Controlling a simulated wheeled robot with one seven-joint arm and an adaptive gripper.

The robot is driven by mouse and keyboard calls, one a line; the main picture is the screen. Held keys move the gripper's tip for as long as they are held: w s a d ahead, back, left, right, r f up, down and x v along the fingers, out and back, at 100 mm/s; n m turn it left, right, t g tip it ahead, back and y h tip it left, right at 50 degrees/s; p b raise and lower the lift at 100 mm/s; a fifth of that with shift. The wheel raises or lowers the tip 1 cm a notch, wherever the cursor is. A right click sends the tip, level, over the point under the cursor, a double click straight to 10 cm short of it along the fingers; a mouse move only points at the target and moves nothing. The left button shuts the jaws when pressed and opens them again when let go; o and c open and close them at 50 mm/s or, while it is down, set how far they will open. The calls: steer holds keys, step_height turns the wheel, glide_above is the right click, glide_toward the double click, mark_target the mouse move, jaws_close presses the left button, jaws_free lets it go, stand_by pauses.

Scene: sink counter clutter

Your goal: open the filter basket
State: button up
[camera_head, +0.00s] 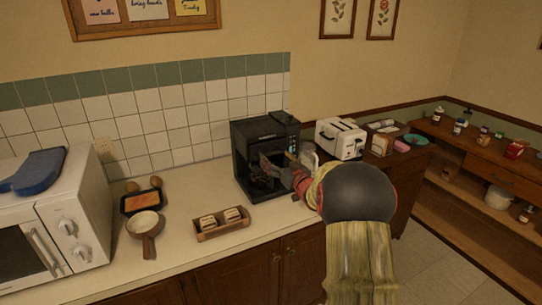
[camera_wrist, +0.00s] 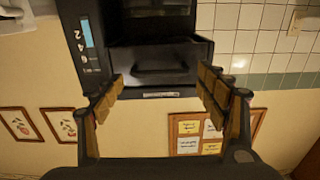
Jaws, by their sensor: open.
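The black coffee machine (camera_head: 262,132) stands on the counter against the tiled wall. In the wrist view, which is upside down, its filter basket (camera_wrist: 158,66) shows as a black front with a dark handle. I cannot tell whether the basket stands out from the machine at all. My gripper (camera_wrist: 162,80) is open and empty, with one finger at each side of the basket front. Contact with it is not clear. In the head view my gripper (camera_head: 272,164) is at the machine's front, and my arm hides part of the machine.
A wooden tray (camera_head: 207,234) with toast lies left of the machine. A small pan (camera_head: 143,247), a baking dish (camera_head: 134,204) and a white microwave (camera_head: 85,220) are farther left. A white toaster (camera_head: 341,139) stands right of the machine. The counter's front strip is partly clear.

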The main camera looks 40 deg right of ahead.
mark_target(272, 153)
steer(key=shift+b+x, duration=0.3)
steer(key=shift+x, duration=1.7)
steer(key=c, duration=1.3)
steer(key=p+v, duration=0.1)
steer(key=v, duration=1)
steer(key=shift+c, duration=0.3)
steer(key=o, duration=1.4)
steer(key=shift+c, duration=0.2)
